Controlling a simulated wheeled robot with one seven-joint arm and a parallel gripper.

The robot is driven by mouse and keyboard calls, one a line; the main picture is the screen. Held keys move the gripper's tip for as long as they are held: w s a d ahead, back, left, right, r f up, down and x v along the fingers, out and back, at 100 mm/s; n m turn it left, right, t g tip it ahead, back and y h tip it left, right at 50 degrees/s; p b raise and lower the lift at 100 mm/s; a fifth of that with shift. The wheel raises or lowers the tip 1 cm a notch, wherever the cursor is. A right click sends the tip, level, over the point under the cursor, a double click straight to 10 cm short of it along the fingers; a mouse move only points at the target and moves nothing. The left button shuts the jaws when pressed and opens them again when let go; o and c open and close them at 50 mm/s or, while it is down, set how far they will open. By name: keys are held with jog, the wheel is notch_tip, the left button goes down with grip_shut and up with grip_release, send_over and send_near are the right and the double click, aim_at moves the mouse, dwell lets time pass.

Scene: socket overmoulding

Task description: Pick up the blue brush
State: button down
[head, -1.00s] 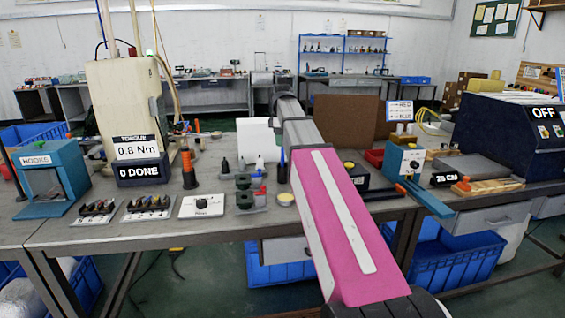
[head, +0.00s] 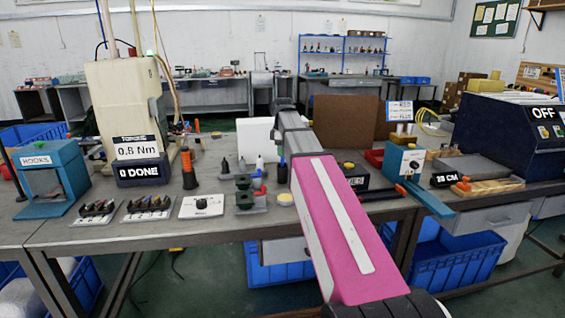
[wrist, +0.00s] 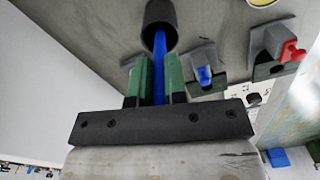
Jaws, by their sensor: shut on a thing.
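The blue brush (wrist: 159,47) shows in the wrist view as a slim blue handle running from between my fingers into a dark round cup (wrist: 160,14). My gripper (wrist: 157,68) has its two green fingers shut on the handle, one on each side. The brush end inside the cup is hidden. In the head view the dark cup (head: 282,175) stands on the table just left of my pink arm link, with a bit of blue above it. My gripper is hidden behind my arm there.
Green-and-black fixtures (head: 243,192) with red and blue parts stand left of the cup. A white upright panel (head: 255,138) is behind. A black box (head: 353,176) and a blue press (head: 405,165) stand to the right on the grey table (head: 150,235).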

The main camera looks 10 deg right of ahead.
notch_tip(320, 180, up, 10)
dwell(0.7)
dwell(1.7)
